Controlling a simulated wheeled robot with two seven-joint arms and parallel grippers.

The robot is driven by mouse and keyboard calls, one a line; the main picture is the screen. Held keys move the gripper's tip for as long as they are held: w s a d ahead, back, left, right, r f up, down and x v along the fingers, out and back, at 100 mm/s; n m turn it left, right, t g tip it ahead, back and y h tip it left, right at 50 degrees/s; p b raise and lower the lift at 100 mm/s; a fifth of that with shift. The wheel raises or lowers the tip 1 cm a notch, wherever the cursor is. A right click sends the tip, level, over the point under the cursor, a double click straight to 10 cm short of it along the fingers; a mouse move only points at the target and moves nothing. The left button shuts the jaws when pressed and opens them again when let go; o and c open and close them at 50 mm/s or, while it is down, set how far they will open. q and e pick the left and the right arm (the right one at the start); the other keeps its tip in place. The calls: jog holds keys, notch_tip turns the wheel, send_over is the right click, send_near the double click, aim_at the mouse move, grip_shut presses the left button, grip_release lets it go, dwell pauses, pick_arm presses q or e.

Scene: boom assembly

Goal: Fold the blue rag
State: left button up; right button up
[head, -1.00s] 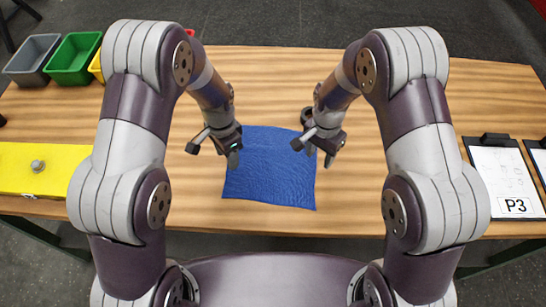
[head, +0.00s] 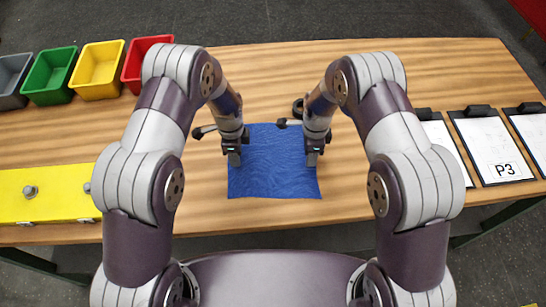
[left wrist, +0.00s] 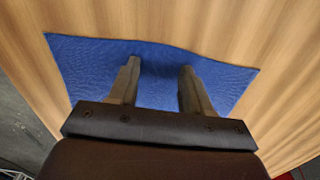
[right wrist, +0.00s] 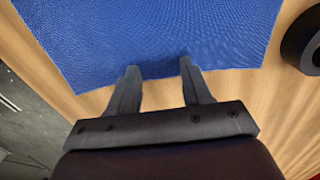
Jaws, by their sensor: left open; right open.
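The blue rag (head: 272,168) lies spread flat on the wooden table in front of me, with slight ripples. My left gripper (head: 234,158) is over its left edge and my right gripper (head: 312,158) is over its right edge. In the left wrist view the rag (left wrist: 155,78) shows between and around the open fingers (left wrist: 158,80). In the right wrist view the open fingertips (right wrist: 158,68) are at the rag's near edge (right wrist: 150,40). Both grippers are empty. I cannot tell whether the fingertips touch the cloth.
A black round ring-like object (right wrist: 304,42) stands just beyond the rag, also in the head view (head: 298,108). Grey, green (head: 50,75), yellow (head: 98,70) and red bins (head: 142,62) stand back left. A yellow box (head: 45,193) is at left; clipboards (head: 492,146) are at right.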

pick_arm(q)
jog(key=shift+d+f, duration=0.1)
jog(key=shift+f, duration=0.05)
pick_arm(e)
jog(key=shift+d+f, duration=0.15)
jog(key=shift+f, duration=0.05)
pick_arm(q)
jog(key=shift+s, duration=0.1)
pick_arm(e)
jog(key=shift+s, duration=0.1)
pick_arm(q)
jog(key=shift+f, duration=0.2)
jog(key=shift+c, duration=0.2)
pick_arm(e)
jog(key=shift+f, duration=0.2)
jog(key=shift+c, duration=0.2)
pick_arm(q)
jog(key=shift+r, duration=0.1)
jog(key=shift+c, duration=1.3)
pick_arm(e)
jog(key=shift+r, duration=0.1)
jog(key=shift+c, duration=1.3)
pick_arm(q)
grip_shut()
pick_arm(e)
grip_shut()
